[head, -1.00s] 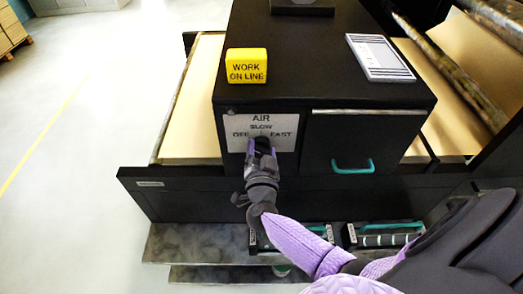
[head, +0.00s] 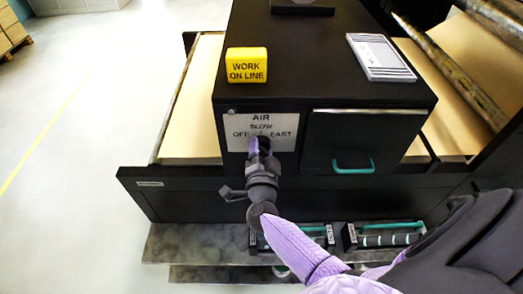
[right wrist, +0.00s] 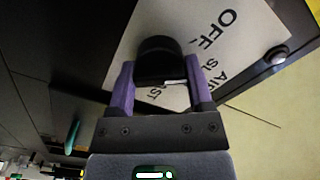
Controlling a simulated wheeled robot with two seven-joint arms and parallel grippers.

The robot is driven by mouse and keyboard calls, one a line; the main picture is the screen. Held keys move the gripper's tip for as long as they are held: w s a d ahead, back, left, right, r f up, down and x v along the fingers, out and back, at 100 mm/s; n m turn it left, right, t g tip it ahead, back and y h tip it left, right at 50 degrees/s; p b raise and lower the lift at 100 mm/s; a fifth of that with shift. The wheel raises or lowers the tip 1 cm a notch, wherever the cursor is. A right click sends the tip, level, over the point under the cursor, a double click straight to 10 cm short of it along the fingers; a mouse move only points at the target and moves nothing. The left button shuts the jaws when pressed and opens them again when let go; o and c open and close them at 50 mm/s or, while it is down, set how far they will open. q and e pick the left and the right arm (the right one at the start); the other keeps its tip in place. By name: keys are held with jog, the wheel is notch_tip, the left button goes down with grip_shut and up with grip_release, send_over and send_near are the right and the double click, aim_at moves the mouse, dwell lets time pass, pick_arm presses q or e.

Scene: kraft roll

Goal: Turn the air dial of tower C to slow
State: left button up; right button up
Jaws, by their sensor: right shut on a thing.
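The air dial is a black round knob (right wrist: 158,55) on a white plate (head: 285,142) marked AIR, OFF, SLOW and FAST, on the front of a black cabinet. My right gripper (head: 259,146) reaches the plate from below and hides the dial in the head view. In the right wrist view, its purple fingers (right wrist: 160,88) are shut on the dial, one on each side. A small pale mark shows between the fingers; I cannot tell which word the dial points to. My left gripper is not in view.
A yellow block reading WORK ON LINE (head: 247,65) and a grey-white striped panel (head: 381,57) lie on the cabinet top (head: 310,60). A drawer with a teal handle (head: 353,166) is right of the plate. Teal-handled trays (head: 385,236) sit below.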

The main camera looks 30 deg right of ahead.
jog(key=m, duration=0.3)
jog(key=shift+f+m+b, duration=0.15)
jog(key=shift+m+b, duration=0.15)
jog(key=shift+b, duration=0.05)
jog(key=shift+m+b, duration=0.4)
jog(key=shift+m, duration=1.5)
jog(key=o, duration=1.3)
jog(key=shift+c, duration=0.2)
jog(key=p+v, duration=0.1)
jog(key=v, duration=0.9)
jog(key=shift+p, duration=0.35)
